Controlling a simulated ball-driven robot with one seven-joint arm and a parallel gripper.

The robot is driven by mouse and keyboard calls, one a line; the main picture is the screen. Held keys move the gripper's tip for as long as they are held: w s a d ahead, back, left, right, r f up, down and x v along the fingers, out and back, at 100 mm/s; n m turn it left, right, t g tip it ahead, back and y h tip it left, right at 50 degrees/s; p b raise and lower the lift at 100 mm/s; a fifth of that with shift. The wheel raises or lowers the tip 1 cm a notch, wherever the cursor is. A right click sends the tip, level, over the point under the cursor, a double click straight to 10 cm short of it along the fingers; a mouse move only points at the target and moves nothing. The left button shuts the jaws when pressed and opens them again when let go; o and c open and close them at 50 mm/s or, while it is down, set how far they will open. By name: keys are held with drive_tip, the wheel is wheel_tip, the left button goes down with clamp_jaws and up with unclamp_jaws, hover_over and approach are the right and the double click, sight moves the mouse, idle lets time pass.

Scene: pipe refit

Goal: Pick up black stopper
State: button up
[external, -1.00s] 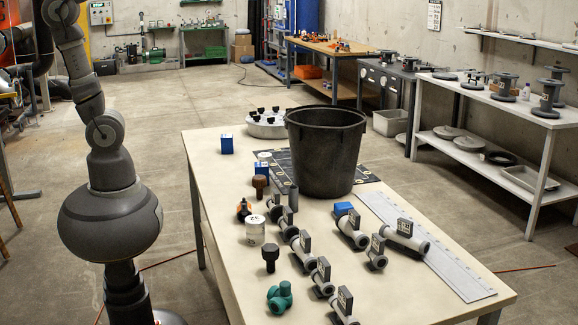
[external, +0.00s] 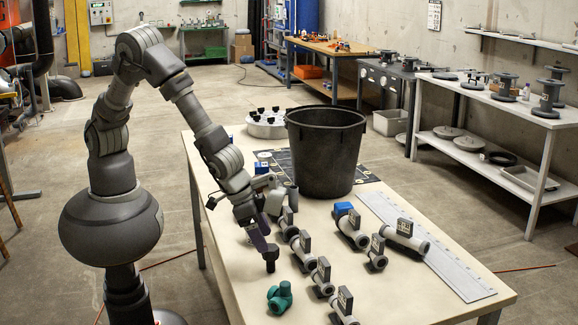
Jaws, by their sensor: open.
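The black stopper (external: 270,266) stands on the near left part of the table, left of the row of grey pipe pieces. My gripper (external: 268,248) reaches down over it, open, with its fingers at the stopper's top. The upper part of the stopper is hidden by the fingers. I cannot tell whether they touch it.
A green pipe fitting (external: 280,297) lies just in front of the stopper. Grey pipe pieces (external: 301,249) stand close on its right. A large black bucket (external: 325,150) stands further back on the table (external: 405,288). My arm hides several small items behind it.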

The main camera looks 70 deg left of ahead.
sight(274, 255)
drive_tip(key=b+x, duration=0.1)
drive_tip(key=x, duration=0.2)
drive_tip(key=b+x, duration=0.2)
drive_tip(key=x, duration=0.2)
drive_tip(key=shift+w+d+r, duration=0.15)
drive_tip(key=shift+d, duration=0.1)
drive_tip(key=shift+r, duration=0.1)
drive_tip(key=c, duration=1)
